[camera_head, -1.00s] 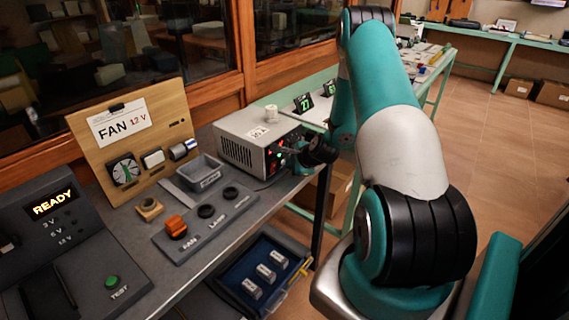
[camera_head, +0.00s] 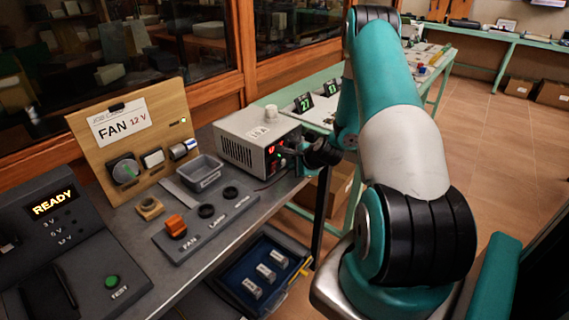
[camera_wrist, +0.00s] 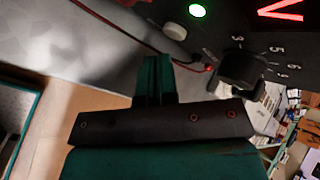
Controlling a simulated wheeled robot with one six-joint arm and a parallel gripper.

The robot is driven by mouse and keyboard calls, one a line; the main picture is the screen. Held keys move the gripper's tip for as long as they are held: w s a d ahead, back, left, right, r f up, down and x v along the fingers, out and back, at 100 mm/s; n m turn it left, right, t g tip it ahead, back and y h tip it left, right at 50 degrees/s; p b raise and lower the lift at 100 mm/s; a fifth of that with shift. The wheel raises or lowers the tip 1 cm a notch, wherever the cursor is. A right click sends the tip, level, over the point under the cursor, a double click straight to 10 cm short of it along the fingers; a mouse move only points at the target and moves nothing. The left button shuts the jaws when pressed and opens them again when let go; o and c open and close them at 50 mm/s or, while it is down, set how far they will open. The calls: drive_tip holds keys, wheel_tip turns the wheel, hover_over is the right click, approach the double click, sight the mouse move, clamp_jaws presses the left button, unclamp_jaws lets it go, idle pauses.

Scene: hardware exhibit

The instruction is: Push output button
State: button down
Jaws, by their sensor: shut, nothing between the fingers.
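The grey power supply (camera_head: 236,153) stands on the bench, its front panel turned toward my arm. In the wrist view the panel shows a pale round button (camera_wrist: 175,31), a lit green lamp (camera_wrist: 197,10), red digits (camera_wrist: 280,9) and a black knob (camera_wrist: 240,68) on a numbered scale. I cannot read a label for the button. My gripper (camera_wrist: 153,62) is shut and empty, its teal fingertips just below the button in the wrist view and apart from it. In the head view my wrist hides part of the panel.
An orange plug (camera_head: 175,226) sits in the FAN socket. A READY tester (camera_head: 55,205) stands at left. A red cable (camera_wrist: 115,25) crosses the wrist view.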

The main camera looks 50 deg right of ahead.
drive_tip(key=s, duration=0.5)
drive_tip(key=shift+s+d+b, duration=0.2)
drive_tip(key=shift+s+b, duration=0.1)
drive_tip(key=shift+b, duration=0.05)
idle(0.3)
